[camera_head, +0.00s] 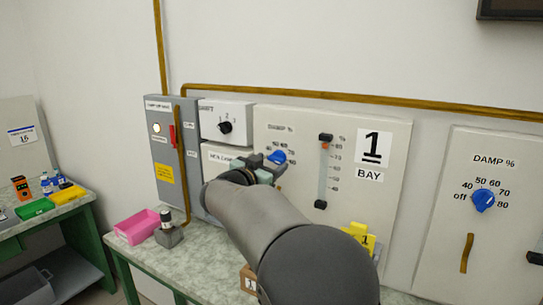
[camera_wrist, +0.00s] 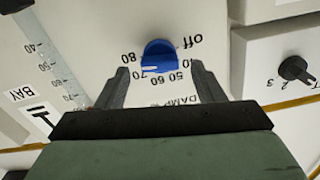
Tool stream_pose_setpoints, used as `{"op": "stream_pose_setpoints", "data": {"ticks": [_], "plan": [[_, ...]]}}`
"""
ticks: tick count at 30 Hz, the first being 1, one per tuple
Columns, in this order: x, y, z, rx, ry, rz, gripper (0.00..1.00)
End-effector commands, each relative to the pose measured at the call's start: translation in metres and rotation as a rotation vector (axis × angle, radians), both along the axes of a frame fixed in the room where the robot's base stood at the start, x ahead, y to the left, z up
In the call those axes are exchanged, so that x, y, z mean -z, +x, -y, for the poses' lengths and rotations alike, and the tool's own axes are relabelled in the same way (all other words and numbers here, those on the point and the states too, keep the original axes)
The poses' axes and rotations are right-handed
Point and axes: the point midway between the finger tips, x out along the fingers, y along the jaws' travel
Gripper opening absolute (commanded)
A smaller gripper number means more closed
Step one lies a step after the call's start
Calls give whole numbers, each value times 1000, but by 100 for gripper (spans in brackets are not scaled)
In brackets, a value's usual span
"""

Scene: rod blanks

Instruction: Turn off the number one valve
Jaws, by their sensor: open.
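The bay 1 panel (camera_head: 365,215) carries a blue DAMP % knob (camera_head: 277,157), partly hidden behind my gripper (camera_head: 265,165). In the wrist view the same knob (camera_wrist: 158,54) appears upside down, with a dial reading off, 40, 50, 60, 70 and 80. A white mark on the knob sits near the 60–70 side; its exact setting is hard to tell. My gripper (camera_wrist: 160,72) is open and empty. Its fingertips stand on either side of the knob's lower part in the picture; I cannot tell whether they touch it.
A black SHIFT selector (camera_head: 225,127) is to the left. Another blue DAMP % knob (camera_head: 483,200) is on the right panel. A pink bin (camera_head: 137,227) stands on the bench (camera_head: 122,250).

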Motion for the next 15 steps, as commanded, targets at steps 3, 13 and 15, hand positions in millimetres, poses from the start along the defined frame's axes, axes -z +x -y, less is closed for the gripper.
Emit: {"op": "stream_pose_setpoints", "data": {"ticks": [3,13,15], "plan": [[-1,10,5,0,0,0,62],[0,15,7,-1,0,0,62],[0,15,7,-1,0,0,53]]}}
